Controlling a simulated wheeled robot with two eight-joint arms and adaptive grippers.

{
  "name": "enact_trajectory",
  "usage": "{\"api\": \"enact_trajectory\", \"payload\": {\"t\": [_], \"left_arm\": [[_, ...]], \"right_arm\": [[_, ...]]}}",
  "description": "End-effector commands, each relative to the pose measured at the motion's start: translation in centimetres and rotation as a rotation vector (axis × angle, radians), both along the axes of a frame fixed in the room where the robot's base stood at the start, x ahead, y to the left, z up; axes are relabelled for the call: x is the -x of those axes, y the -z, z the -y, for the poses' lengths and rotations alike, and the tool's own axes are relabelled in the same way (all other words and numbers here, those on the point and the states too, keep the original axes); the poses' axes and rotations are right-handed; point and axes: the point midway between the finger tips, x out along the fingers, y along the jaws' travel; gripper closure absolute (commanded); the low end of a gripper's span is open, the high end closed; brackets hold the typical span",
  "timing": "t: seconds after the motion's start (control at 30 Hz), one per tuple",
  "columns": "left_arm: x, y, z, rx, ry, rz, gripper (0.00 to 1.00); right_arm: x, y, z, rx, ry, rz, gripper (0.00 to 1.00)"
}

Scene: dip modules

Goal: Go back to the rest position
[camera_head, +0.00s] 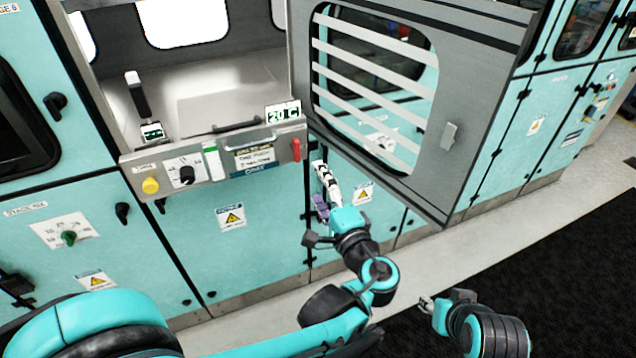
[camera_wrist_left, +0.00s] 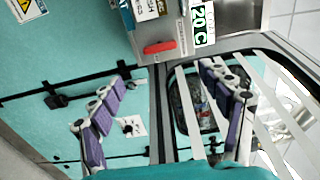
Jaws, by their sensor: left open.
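My left gripper (camera_head: 322,190) is raised in front of the teal cabinet fronts, just below and right of the control panel. In the left wrist view my left gripper (camera_wrist_left: 165,85) has its two purple-padded fingers wide apart, with nothing between them. My right gripper (camera_head: 428,303) is low at the right, over the floor. It is small and partly hidden by its own wrist, so its opening does not show clearly.
A striped-window door (camera_head: 465,95) stands swung open close above and right of my left gripper. The control panel (camera_head: 215,155) carries a red handle (camera_head: 296,150), also in the wrist view (camera_wrist_left: 159,47). Pale floor (camera_head: 500,235) and a dark mat (camera_head: 570,280) are clear at right.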

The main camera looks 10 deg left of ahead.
Motion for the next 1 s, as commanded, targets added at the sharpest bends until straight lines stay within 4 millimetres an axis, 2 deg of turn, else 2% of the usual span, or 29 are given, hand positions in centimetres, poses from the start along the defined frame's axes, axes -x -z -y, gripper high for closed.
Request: {"api": "enact_trajectory", "payload": {"t": [0.27,0.37,0.43,0.5,0.57,0.67,0.8,0.9,1.0], "left_arm": [[0.0,0.2,-0.4,0.013,-0.004,-0.01,0.22],[0.4,1.4,-2.5,0.087,-0.029,-0.06,0.22],[1.3,3.0,-5.0,0.194,-0.06,-0.123,0.22],[2.9,5.2,-7.6,0.345,-0.101,-0.195,0.22],[4.8,7.2,-9.4,0.499,-0.138,-0.251,0.22],[8.4,10.1,-10.8,0.774,-0.192,-0.311,0.22],[12.7,12.5,-10.2,1.141,-0.252,-0.327,0.22],[14.6,13.0,-9.1,1.345,-0.275,-0.308,0.22],[15.6,13.0,-8.2,1.481,-0.285,-0.285,0.22]], "right_arm": [[0.0,0.0,0.0,0.0,0.0,0.0,0.6],[0.0,0.0,0.0,0.0,0.0,0.0,0.6],[0.0,0.0,0.0,0.0,0.0,0.0,0.6],[0.0,0.0,0.0,0.0,0.0,0.0,0.6],[0.0,0.0,0.0,0.0,0.0,0.0,0.6],[0.0,0.0,0.0,0.0,0.0,0.0,0.6],[0.0,0.0,0.0,0.0,0.0,0.0,0.6],[0.0,0.0,0.0,0.0,0.0,0.0,0.6],[0.0,0.0,0.0,0.0,0.0,0.0,0.6]]}}
